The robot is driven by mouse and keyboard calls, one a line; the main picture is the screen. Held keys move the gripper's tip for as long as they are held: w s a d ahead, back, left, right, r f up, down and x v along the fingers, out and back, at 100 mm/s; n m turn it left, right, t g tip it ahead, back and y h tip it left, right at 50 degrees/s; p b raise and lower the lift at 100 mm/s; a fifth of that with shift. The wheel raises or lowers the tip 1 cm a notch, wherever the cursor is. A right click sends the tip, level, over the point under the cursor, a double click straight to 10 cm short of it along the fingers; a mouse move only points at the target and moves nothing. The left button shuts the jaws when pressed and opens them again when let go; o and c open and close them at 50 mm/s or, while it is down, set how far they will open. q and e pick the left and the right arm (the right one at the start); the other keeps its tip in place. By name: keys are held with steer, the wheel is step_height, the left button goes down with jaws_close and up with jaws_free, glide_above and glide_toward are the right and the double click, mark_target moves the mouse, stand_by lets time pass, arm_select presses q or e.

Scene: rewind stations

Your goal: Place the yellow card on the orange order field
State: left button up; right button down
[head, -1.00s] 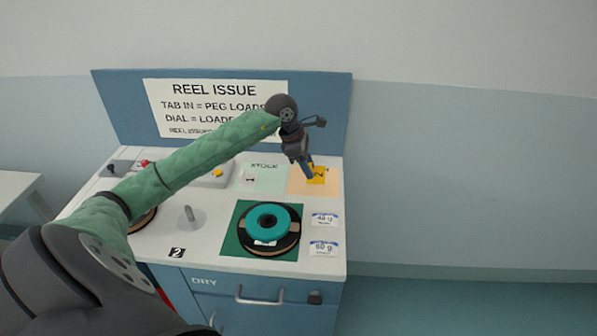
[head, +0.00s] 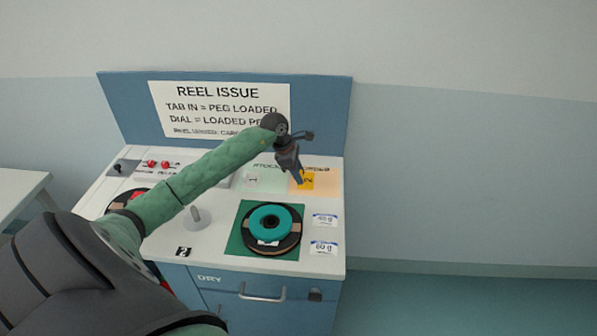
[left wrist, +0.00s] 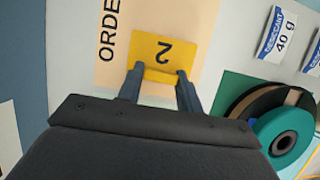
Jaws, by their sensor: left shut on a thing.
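The yellow card (head: 306,181), marked with a 2, is between the fingers of my left gripper (head: 298,180). The left wrist view shows the card (left wrist: 165,48) with its near edge held in the fingertips of the gripper (left wrist: 160,85). The orange order field (head: 328,187) lies around and under the card in the picture; it also shows in the left wrist view (left wrist: 112,70) beside the word ORDER. I cannot tell whether the card touches the field or is held just above it. My right gripper is not in view.
A green mat (head: 240,243) with a dark reel and a teal spool (head: 258,216) lies in front of the field. Two desiccant packets (head: 324,220) lie to its right. A blue back panel (head: 325,110) rises behind.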

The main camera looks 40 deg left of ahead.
arm_select(q)
steer(key=shift+f, duration=0.35)
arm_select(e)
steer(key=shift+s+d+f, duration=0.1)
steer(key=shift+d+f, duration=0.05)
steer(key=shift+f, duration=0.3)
arm_select(q)
steer(key=shift+f, duration=0.15)
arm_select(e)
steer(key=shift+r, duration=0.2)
arm_select(q)
steer(key=o, duration=1)
steer(key=shift+c, duration=0.2)
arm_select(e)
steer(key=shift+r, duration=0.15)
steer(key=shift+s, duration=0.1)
arm_select(q)
steer(key=shift+r, duration=0.2)
